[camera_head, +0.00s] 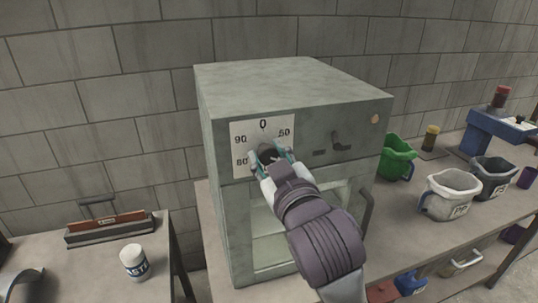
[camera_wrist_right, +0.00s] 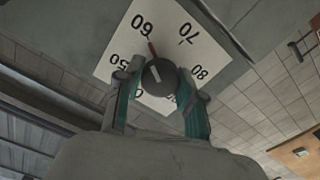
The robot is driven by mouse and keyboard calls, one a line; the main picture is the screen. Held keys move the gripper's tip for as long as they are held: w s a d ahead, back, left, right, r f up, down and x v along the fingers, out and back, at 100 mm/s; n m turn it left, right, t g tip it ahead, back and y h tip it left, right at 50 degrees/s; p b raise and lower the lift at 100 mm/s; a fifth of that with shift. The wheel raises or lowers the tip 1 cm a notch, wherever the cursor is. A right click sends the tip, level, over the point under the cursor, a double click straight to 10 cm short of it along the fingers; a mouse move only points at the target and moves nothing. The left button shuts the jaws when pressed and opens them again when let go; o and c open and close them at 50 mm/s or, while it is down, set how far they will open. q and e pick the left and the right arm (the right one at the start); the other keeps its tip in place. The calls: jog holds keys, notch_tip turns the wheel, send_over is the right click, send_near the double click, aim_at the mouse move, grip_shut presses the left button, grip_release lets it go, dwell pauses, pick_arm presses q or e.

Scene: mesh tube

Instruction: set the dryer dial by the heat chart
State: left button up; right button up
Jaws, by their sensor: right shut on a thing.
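The grey dryer (camera_head: 285,82) stands on the bench against the block wall. A white dial plate (camera_head: 240,132) with black numbers is on its front, upper left. My right gripper (camera_head: 268,155) is at the plate and partly hides the dial. In the right wrist view, my right gripper (camera_wrist_right: 157,78) is shut on the dark round dial (camera_wrist_right: 158,76), one teal finger on each side. A red pointer at the dial's edge points close to 60 on the plate (camera_wrist_right: 178,18). 70 and 80 also read there. I cannot make out a heat chart. My left gripper is not in view.
On the right bench are a green bucket (camera_head: 396,155), a white bucket (camera_head: 450,190), a dark bucket (camera_head: 491,172) and a blue device (camera_head: 492,137). The left table holds a white jar (camera_head: 134,262) and a tray (camera_head: 110,229). A handle (camera_head: 367,211) sticks out of the dryer door.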

jog(key=o, duration=1.2)
jog(key=shift+c, duration=0.2)
jog(key=v, duration=0.7)
jog(key=shift+s, duration=0.2)
